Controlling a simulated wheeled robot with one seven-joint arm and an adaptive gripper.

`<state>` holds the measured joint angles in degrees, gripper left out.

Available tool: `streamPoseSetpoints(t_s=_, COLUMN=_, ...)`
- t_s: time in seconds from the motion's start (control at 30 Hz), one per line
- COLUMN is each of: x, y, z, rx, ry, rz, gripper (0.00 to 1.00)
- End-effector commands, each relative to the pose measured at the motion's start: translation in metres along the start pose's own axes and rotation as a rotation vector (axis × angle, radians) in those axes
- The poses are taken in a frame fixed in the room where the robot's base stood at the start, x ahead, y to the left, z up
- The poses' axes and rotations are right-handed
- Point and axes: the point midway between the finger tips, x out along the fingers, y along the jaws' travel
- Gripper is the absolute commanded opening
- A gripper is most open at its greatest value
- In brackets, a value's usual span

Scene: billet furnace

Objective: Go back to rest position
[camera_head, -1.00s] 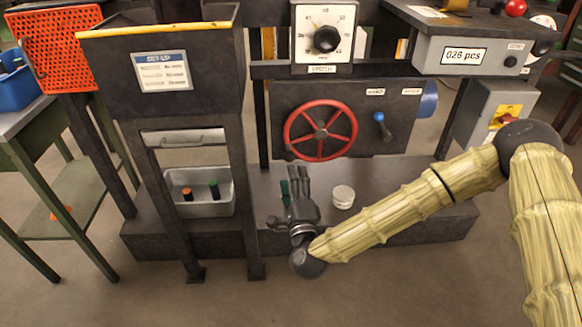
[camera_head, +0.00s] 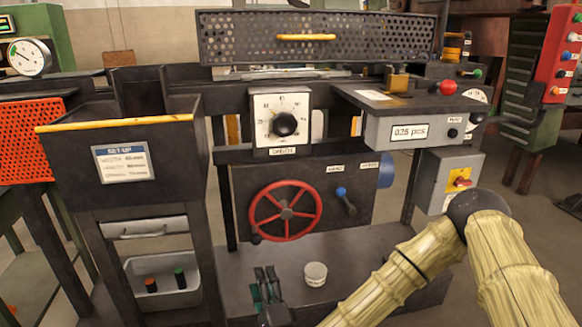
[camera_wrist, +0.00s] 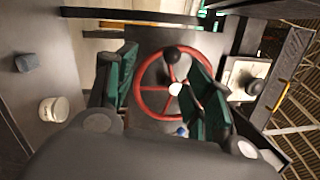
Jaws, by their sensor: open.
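My gripper (camera_head: 267,285) is low in front of the machine, above the dark base shelf, at the bottom of the head view. Its two green-padded fingers also show in the wrist view (camera_wrist: 160,95); they stand apart with nothing between them. Beyond the fingers in the wrist view is the red handwheel (camera_wrist: 138,78), which also shows on the machine front in the head view (camera_head: 251,211). My wrist is cut off by the lower picture edge.
A white cup (camera_head: 315,274) stands on the base shelf (camera_head: 370,262) right of my gripper. A grey bin (camera_head: 163,283) with two small cylinders is at the left. The dial box (camera_head: 282,124), blue-knobbed lever (camera_head: 346,200) and counter box (camera_head: 412,131) are above. Floor at lower right is clear.

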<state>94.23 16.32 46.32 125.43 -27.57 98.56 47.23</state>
Motion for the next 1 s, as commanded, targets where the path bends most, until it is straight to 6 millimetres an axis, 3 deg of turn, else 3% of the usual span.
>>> streamPoseSetpoints(t_s=0.27, x=-0.085, y=0.115, z=-0.011, rx=-0.336, ry=-0.182, rz=0.397, gripper=0.53)
streamPoseSetpoints(t_s=0.5, x=-0.19, y=0.193, z=-0.055, rx=-0.619, ry=-0.371, rz=0.76, gripper=0.53)
streamPoseSetpoints(t_s=0.73, x=-0.302, y=0.228, z=-0.118, rx=-0.831, ry=-0.56, rz=1.094, gripper=0.53)
streamPoseSetpoints(t_s=0.8, x=-0.335, y=0.23, z=-0.138, rx=-0.88, ry=-0.615, rz=1.19, gripper=0.53)
streamPoseSetpoints(t_s=1.0, x=-0.405, y=0.222, z=-0.183, rx=-0.963, ry=-0.738, rz=1.402, gripper=0.53)
